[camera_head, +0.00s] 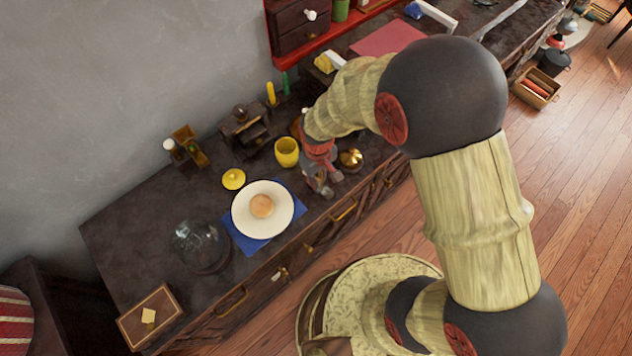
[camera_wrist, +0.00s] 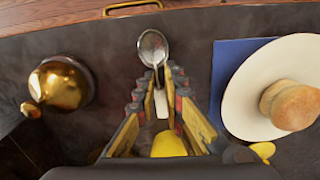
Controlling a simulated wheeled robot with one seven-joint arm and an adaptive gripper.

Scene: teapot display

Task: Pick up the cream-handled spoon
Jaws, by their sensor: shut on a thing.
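The cream-handled spoon (camera_wrist: 153,47) shows in the wrist view, its metal bowl pointing away past my fingertips and its pale handle between the fingers. My gripper (camera_wrist: 161,82) is shut on the spoon near the top of the handle. In the head view my gripper (camera_head: 322,186) is over the dark cabinet top, just right of the white plate. I cannot make out the spoon in the head view. Whether the spoon touches the surface is unclear.
A white plate (camera_head: 244,222) with a bun (camera_head: 262,205) sits on a blue napkin (camera_head: 237,236) beside my gripper. A yellow cup (camera_head: 287,152) and a brass pot (camera_head: 350,158) stand close by. A glass dome (camera_head: 200,247) is farther left. The cabinet's front edge is near.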

